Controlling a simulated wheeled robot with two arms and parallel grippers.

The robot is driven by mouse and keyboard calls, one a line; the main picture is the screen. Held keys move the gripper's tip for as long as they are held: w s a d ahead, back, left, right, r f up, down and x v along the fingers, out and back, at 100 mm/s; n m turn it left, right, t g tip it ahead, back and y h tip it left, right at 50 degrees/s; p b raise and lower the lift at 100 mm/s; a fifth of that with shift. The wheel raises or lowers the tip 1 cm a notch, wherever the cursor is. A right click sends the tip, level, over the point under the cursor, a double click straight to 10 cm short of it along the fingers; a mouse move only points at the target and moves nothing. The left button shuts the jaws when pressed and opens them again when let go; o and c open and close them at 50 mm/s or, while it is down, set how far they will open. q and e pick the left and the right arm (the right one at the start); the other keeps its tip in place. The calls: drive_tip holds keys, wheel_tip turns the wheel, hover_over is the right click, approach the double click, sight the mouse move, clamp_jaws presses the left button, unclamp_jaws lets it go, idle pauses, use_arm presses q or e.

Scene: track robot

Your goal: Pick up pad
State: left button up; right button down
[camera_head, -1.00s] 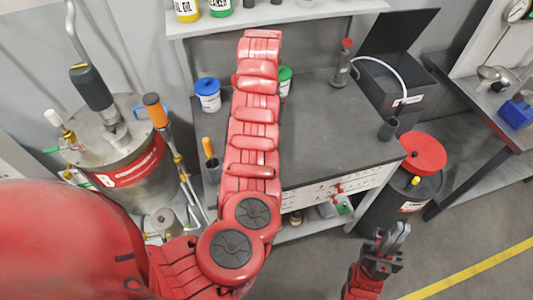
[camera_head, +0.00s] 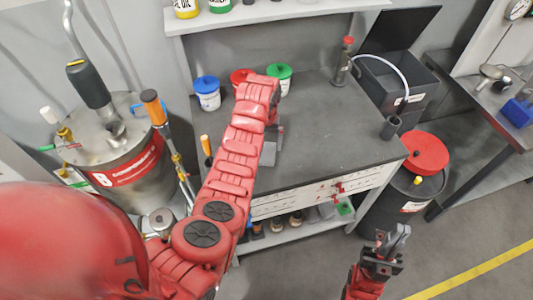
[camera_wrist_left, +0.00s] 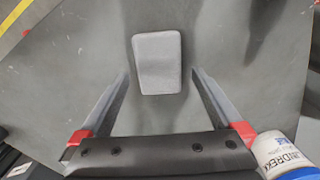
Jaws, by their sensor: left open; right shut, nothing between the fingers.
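The pad (camera_wrist_left: 157,62) is a grey rounded rectangle lying flat on the dark worktop. In the left wrist view it sits ahead of my left gripper (camera_wrist_left: 160,78), centred between the two spread fingers, with the fingers apart from it. In the head view a grey patch that looks like the pad (camera_head: 268,154) shows beside my left arm, which hides most of the left gripper. My right gripper (camera_head: 396,238) is shut and empty, low in front of the bench at the right.
On the workbench (camera_head: 330,140) stand tubs with blue (camera_head: 207,92), red and green lids (camera_head: 280,74) at the back left. A black open box (camera_head: 395,85) and a dark cup (camera_head: 390,127) are at the right. A white tub (camera_wrist_left: 280,155) is close to the left gripper's right finger.

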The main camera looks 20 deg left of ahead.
sight(267, 151)
use_arm(q)
wheel_tip(267, 151, down, 3)
drive_tip(key=shift+r+p, duration=0.2)
drive_tip(key=shift+p, duration=0.5)
drive_tip(key=shift+w+f, duration=0.1)
drive_tip(key=shift+f, duration=0.35)
drive_tip(key=c, duration=1.3)
drive_tip(key=shift+o, duration=0.2)
drive_tip(key=shift+r, duration=0.2)
